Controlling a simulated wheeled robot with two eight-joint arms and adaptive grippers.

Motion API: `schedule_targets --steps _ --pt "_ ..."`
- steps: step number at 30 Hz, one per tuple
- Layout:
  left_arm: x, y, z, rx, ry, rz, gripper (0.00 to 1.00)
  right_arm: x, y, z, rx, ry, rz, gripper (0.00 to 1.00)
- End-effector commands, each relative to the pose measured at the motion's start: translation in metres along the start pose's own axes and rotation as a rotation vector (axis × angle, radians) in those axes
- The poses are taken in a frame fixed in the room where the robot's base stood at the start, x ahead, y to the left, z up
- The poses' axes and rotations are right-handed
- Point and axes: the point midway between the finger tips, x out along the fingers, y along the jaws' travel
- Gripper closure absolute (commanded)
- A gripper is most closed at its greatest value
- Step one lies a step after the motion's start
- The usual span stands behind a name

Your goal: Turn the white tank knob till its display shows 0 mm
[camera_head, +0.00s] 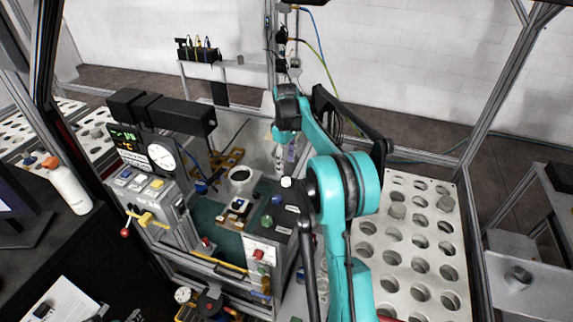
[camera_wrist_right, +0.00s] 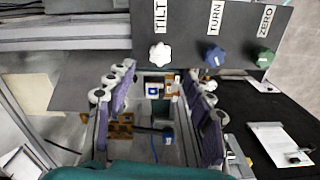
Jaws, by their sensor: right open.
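The white knob (camera_wrist_right: 160,53) sits on a dark panel under the label TILT in the right wrist view. In the head view it is the white knob (camera_head: 286,182) at the panel's far end. My right gripper (camera_wrist_right: 156,82) is open and empty, its purple-padded fingers spread below the panel in the wrist picture. In the head view this gripper (camera_head: 284,158) is just beyond the white knob, partly hidden by my teal arm. I see no contact with the knob. A dark display (camera_head: 127,137) with small green digits stands at left; I cannot read it surely. My left gripper is out of view.
A blue knob (camera_wrist_right: 214,54) labelled TURN and a green knob (camera_wrist_right: 265,57) labelled ZERO are beside the white one. A round gauge (camera_head: 162,156) is under the black housing. A plate with holes (camera_head: 408,235) lies right. A white bottle (camera_head: 70,188) stands left.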

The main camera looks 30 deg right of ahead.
Motion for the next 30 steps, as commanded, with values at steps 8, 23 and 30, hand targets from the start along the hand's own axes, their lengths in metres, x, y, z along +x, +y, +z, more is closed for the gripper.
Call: schedule_targets --steps 8,23,30 --pt "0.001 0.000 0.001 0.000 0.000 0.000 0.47 0.033 0.003 0.000 -0.005 -0.005 -0.005 0.47" --pt "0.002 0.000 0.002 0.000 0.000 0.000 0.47 0.080 0.003 0.000 -0.004 -0.004 -0.004 0.47" --pt "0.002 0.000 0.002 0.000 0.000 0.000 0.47 0.080 0.003 0.000 -0.004 -0.004 -0.004 0.68"
